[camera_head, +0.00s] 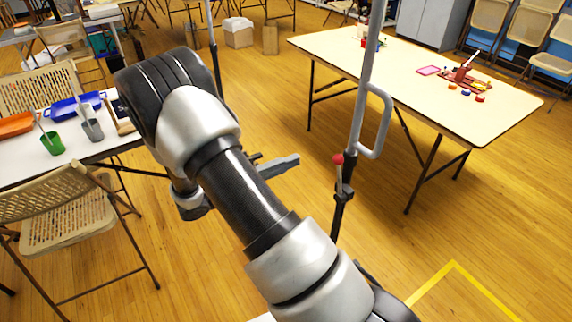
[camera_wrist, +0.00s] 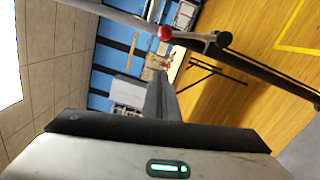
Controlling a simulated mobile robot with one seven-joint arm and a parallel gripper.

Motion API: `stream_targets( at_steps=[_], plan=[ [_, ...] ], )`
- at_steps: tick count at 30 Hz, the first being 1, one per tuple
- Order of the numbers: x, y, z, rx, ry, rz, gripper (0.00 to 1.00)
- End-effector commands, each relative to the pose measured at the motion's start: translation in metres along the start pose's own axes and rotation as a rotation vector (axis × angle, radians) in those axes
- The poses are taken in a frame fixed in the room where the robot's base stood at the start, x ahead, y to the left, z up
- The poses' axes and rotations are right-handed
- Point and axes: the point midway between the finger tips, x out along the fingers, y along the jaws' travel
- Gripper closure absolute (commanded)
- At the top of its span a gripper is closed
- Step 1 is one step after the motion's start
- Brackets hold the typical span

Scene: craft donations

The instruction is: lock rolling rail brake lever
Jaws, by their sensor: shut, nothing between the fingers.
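The brake lever (camera_head: 338,172) has a red ball knob and sits on a dark clamp low on a grey upright of the rolling rail (camera_head: 365,85). Its knob is up, with the lever close along the post. In the wrist view the red-knobbed lever (camera_wrist: 190,37) lies beyond my fingertips, beside the clamp. My gripper (camera_head: 288,162) is to the left of the lever in the head view, with a visible gap in the picture. Its fingers (camera_wrist: 160,85) are shut and empty. My arm hides part of the rail's lower area.
A grey loop handle (camera_head: 387,120) juts right from the upright, just above the lever. A thinner pole (camera_head: 213,50) stands behind my arm. A wooden table (camera_head: 330,45) is at right; a white table (camera_head: 80,158) and folding chair (camera_head: 65,220) are at left. Floor between is clear.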

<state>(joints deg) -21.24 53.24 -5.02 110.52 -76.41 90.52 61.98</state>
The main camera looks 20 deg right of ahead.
Motion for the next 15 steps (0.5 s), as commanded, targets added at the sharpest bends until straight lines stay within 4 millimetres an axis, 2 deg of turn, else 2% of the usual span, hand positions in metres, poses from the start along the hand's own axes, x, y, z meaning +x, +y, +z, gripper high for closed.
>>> stream_targets(
  at_steps=[3, 9, 15],
  plan=[
    [0.028, 0.0, 0.001, -0.002, -0.005, -0.001, 1.0],
    [0.067, 0.0, 0.004, -0.002, -0.004, -0.001, 1.0],
    [0.071, 0.0, 0.031, -0.002, -0.001, -0.001, 1.0]
  ],
)
